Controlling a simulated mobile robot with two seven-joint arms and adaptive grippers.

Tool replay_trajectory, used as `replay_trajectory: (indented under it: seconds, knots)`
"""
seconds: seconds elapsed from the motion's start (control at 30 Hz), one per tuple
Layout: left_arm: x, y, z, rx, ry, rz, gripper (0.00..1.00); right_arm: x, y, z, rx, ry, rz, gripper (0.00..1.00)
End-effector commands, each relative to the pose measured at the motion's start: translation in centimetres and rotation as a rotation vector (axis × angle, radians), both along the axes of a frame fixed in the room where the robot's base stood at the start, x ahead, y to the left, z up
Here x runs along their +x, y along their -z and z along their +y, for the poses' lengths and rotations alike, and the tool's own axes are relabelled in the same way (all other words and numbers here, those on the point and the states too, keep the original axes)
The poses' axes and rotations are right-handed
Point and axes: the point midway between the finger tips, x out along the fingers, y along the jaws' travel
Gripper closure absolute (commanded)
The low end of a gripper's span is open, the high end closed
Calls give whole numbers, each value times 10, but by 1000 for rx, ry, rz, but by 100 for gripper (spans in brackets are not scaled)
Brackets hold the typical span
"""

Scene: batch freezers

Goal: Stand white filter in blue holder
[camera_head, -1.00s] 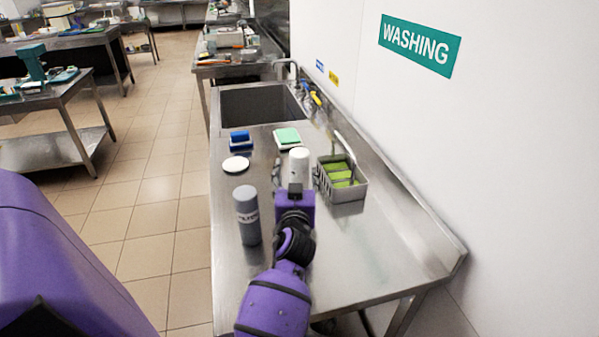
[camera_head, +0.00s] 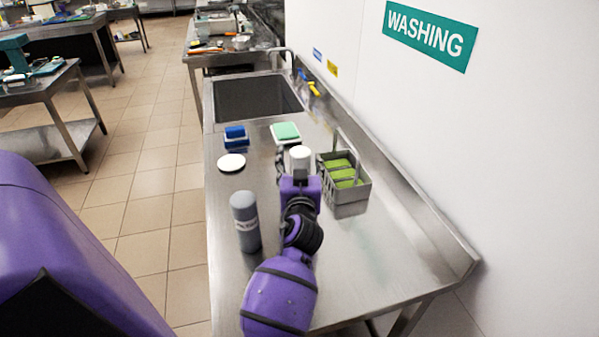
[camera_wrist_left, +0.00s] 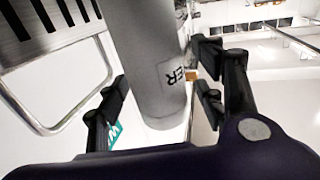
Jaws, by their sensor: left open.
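The white filter (camera_head: 300,155), a cylinder, stands upright on the steel counter, its lower part hidden behind my left gripper (camera_head: 298,172). In the left wrist view the filter (camera_wrist_left: 150,65) looks grey in shadow, shows a label ending in "ER", and passes between the fingers of my left gripper (camera_wrist_left: 160,95). The fingers are open, with a gap visible on the left side; contact on the right cannot be told. The blue holder (camera_head: 235,138) sits farther back and left on the counter, apart from the filter. My right gripper is not in view.
A grey cylinder (camera_head: 245,224) with a label stands left of my arm. A caddy (camera_head: 350,195) with green sponges is close right of the filter. A white disc (camera_head: 231,162) and a green-topped block (camera_head: 286,131) lie nearby. A sink (camera_head: 255,98) is behind; a wall is right.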

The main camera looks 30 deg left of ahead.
Motion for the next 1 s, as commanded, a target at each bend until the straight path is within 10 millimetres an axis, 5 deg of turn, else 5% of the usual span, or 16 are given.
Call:
replay_trajectory:
  seconds: [0.1, 0.57, 0.83, 1.0]
  knots:
    - [0, 0, 0, 0, 0, 0, 40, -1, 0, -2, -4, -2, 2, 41]
    - [0, -1, 0, 1, 1, -2, 100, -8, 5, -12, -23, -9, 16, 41]
    - [1, -3, 0, 0, 1, -2, 100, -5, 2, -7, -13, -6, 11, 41]
    - [4, -21, 1, 1, 2, -8, 100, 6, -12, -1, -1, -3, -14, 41]
